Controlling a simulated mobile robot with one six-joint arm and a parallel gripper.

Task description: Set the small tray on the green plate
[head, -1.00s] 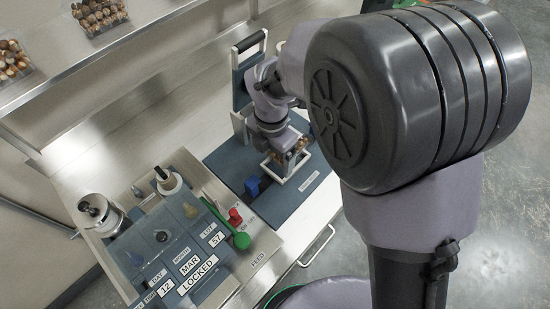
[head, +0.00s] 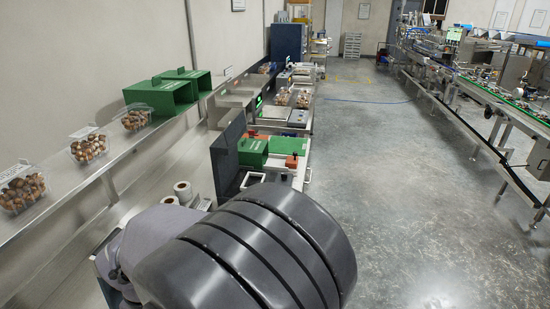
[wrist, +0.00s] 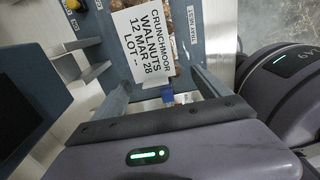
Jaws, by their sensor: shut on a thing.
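In the wrist view my gripper (wrist: 163,98) has one finger on each side of a small tray of walnuts (wrist: 172,12). It appears shut on the tray. A white label (wrist: 145,42) reading "CRUNCHMOOR WALNUTS 12 MAR 28 LOT --" covers much of the tray's top. The tray is over or in a blue-grey fixture marked "TRAY NEST" (wrist: 198,40); contact with it cannot be told. My gripper and the held tray are hidden there behind my arm.
A green box-like block (head: 253,152) stands by a dark upright panel (head: 228,150), with orange-red blocks (head: 291,161) nearby. Clear trays of walnuts (head: 89,145) and green boxes (head: 170,92) line the left shelf. Floor to the right (head: 400,180) is open.

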